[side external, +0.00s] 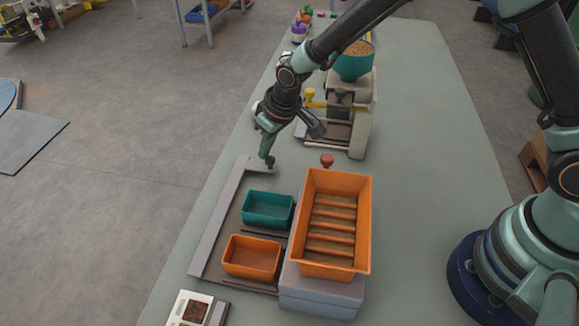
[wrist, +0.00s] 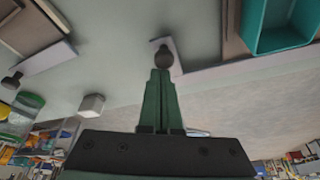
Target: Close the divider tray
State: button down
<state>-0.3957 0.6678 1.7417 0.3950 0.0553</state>
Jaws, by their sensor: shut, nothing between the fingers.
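The divider tray (side external: 208,232) extends left from under the grey base of the orange hopper, with a pale grey front wall along its left side. A teal bin (side external: 267,208) and an orange bin (side external: 252,257) sit in it. The teal bin also shows at the upper right of the wrist view (wrist: 280,25). My gripper (side external: 267,155) is shut and empty, pointing down at the tray's far end. In the wrist view its fingertips (wrist: 160,72) are right by a dark round knob (wrist: 164,57) near the front wall's end. I cannot tell if they touch.
The orange hopper (side external: 363,220) stands on a grey base (side external: 320,292) right of the tray. A red knob (side external: 327,160) is behind it. A second machine with a teal hopper (side external: 354,66) stands farther back. A small pale device (side external: 196,309) lies near the front. The bench's right side is clear.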

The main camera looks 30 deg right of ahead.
jog(key=s+d, duration=0.8)
jog(key=shift+s+d, duration=0.15)
jog(key=shift+s, duration=0.05)
jog(key=shift+f, duration=0.1)
jog(key=w, duration=0.2)
jog(key=w+a, duration=0.1)
jog(key=w, duration=0.1)
jog(key=shift+a, duration=0.2)
jog(key=shift+r, duration=0.45)
jog(key=v, duration=1)
jog(key=s+d+r+m+t+h, duration=0.1)
jog(key=s+d+r+m, duration=0.3)
jog(key=s+d+r, duration=0.6)
jog(key=shift+s+d+r+t, duration=0.3)
jog(key=shift+s+d+t, duration=0.3)
jog(key=shift+d, duration=0.15)
